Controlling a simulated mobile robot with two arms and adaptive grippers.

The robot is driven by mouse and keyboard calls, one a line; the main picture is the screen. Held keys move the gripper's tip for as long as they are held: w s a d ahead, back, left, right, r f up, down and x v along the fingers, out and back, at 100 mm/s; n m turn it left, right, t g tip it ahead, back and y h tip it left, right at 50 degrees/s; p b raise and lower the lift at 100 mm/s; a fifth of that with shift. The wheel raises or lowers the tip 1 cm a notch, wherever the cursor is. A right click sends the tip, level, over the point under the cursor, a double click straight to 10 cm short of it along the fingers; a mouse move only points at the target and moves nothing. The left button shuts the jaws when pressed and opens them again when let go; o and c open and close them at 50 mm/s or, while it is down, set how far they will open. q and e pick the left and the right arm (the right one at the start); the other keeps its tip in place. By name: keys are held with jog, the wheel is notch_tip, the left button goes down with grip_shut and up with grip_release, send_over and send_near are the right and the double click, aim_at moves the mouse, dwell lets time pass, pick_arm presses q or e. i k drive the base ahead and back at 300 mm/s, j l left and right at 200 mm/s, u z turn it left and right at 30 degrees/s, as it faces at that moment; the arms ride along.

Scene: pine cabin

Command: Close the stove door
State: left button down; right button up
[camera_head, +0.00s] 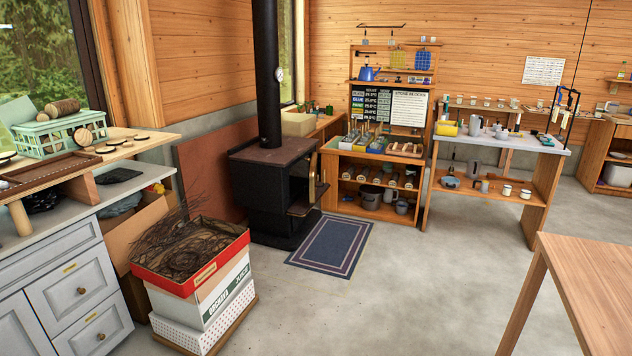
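The black wood stove (268,185) stands on the floor left of centre, with its flue pipe (267,75) rising from the top. Its front faces right. The stove door (313,179) appears swung open at the far side of the front opening, seen nearly edge-on with a light brass-coloured part on it. The dark firebox opening (299,189) shows beside it. A ledge juts out below the opening. Neither of my grippers is in view.
A blue rug (331,242) lies before the stove. Boxes topped by a red tray of twigs (189,262) stand nearer, at left. Shelves (376,170) stand close behind the stove. A wooden table (590,275) is at right. The middle floor is clear.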

aim_at(313, 175)
jog(key=i+l+z, duration=0.1)
jog(key=i, duration=0.9)
jog(key=i+l+z, duration=0.15)
jog(key=i, duration=0.9)
jog(key=i+z, duration=0.1)
jog(key=i, duration=0.35)
jog(key=i+j, duration=0.2)
jog(key=i, duration=0.3)
jog(key=i+j+z, duration=0.15)
jog(key=i, duration=0.3)
